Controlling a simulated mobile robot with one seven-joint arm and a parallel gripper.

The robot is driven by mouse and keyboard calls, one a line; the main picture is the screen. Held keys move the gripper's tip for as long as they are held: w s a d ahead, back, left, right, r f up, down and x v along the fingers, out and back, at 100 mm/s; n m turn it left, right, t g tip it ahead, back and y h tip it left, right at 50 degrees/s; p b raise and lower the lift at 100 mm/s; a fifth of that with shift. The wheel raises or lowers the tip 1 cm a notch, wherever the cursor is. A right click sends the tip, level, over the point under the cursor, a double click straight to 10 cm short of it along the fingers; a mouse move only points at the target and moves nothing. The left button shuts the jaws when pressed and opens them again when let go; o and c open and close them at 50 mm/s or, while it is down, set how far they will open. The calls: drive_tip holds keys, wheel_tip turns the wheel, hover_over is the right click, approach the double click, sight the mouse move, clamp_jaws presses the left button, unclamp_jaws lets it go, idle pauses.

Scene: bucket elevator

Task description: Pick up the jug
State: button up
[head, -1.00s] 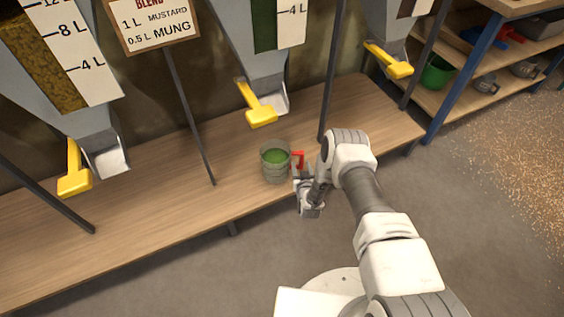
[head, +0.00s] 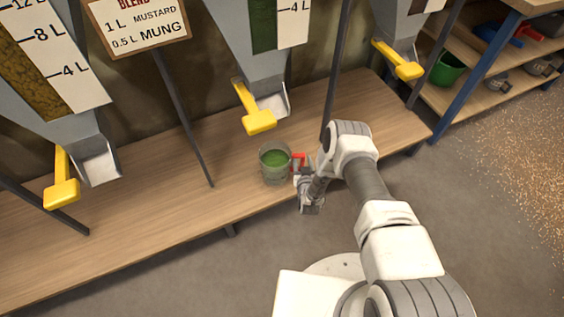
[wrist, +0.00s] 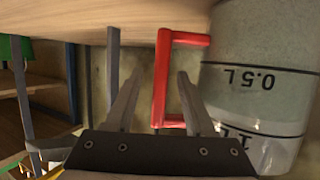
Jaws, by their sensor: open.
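The jug (head: 275,166) is clear with green contents and a red handle (head: 298,161). It stands upright on the wooden bench, below and in front of the middle chute. In the wrist view the jug (wrist: 262,100) fills the right side, with black 0.5 L and 1 L marks. My gripper (wrist: 150,82) is open, and the red handle (wrist: 163,80) shows between its two fingers. I cannot tell whether either finger touches the handle. In the head view my gripper (head: 301,178) is at the jug's right side, partly hidden by my arm.
Yellow chute levers (head: 258,119) hang above the bench (head: 150,190). Thin dark posts (head: 190,130) rise from it. A sign (head: 138,22) reads 1 L mustard, 0.5 L mung. A shelf at right holds a green bucket (head: 447,69) and grey jugs. The floor in front is clear.

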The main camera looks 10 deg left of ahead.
clamp_jaws()
idle(1.4)
drive_tip(key=shift+r, duration=0.15)
